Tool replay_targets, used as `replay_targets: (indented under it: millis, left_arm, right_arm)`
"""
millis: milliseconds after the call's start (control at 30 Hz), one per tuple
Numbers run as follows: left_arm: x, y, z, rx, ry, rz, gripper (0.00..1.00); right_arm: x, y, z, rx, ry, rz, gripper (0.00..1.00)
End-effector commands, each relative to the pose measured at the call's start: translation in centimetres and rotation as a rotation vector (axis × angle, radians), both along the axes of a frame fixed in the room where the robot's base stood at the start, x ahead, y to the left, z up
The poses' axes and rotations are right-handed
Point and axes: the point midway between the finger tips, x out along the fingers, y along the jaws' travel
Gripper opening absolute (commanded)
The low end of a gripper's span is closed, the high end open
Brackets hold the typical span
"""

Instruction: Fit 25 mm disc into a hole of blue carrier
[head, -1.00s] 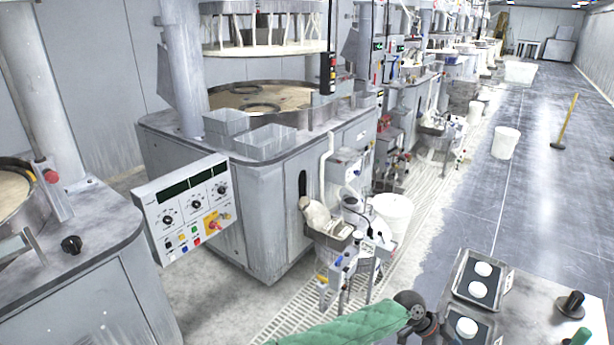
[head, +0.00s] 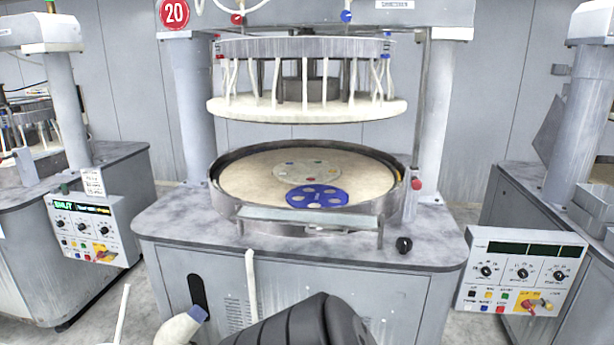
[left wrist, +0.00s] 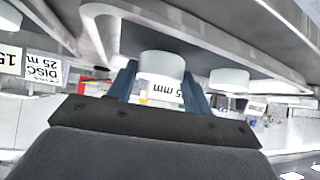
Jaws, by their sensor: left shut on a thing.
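In the head view the blue carrier (head: 317,196) lies flat on the round beige platen (head: 255,180), towards its front edge. It has several pale round openings. In the left wrist view, which looks upside down, my left gripper (left wrist: 161,75) is shut on a white disc (left wrist: 162,65), one blue-grey finger on each side. The disc shows against a grey tray (left wrist: 240,45); I cannot tell whether it touches it. A partly covered label (left wrist: 165,92) reading "5 mm" shows behind the fingers. Neither gripper shows in the head view.
Another white disc (left wrist: 228,80) and a "DISC 25 m" label (left wrist: 42,70) show in the left wrist view. Above the platen hangs a white upper plate (head: 305,108). A metal ledge (head: 305,216) and black knob (head: 404,245) stand in front. A control panel (head: 522,272) is at right.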

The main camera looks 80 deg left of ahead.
Motion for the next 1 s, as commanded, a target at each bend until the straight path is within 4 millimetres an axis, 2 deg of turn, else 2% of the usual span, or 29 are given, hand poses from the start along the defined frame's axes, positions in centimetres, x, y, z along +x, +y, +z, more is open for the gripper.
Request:
replay_targets:
  millis: [1000]
  left_arm:
    - [0.1, 0.0, 4.2, 0.0, -0.001, 0.001, 0.3]
  right_arm:
    - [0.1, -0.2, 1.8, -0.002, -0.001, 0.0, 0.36]
